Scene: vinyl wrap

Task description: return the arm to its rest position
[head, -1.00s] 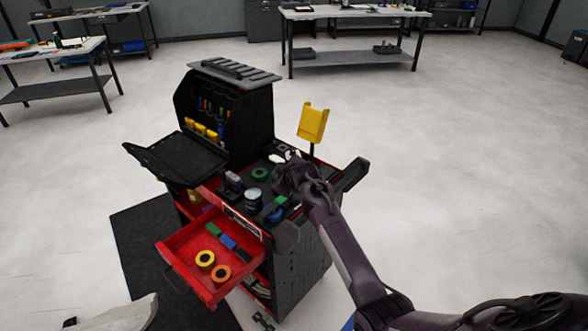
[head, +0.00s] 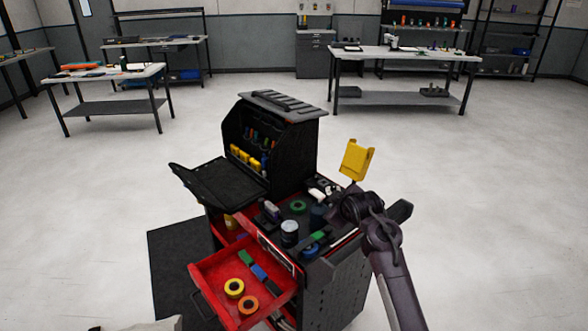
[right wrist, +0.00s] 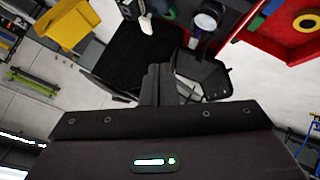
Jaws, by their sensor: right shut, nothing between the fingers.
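My right arm comes in from the lower right in the head view, and its dark wrist (head: 362,208) is over the right side of the tool cart (head: 340,280). My right gripper (right wrist: 160,85) shows in the right wrist view with its two fingers together and nothing between them. In the head view its fingertips cannot be made out against the dark cart. My left gripper is not in the head view.
The cart's red drawer (head: 205,290) is pulled out, with yellow tape (head: 234,288) and orange tape (head: 247,305) inside. A yellow holder (head: 356,160) stands upright behind my right wrist. Workbenches (head: 405,55) stand far back. The floor right of the cart is clear.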

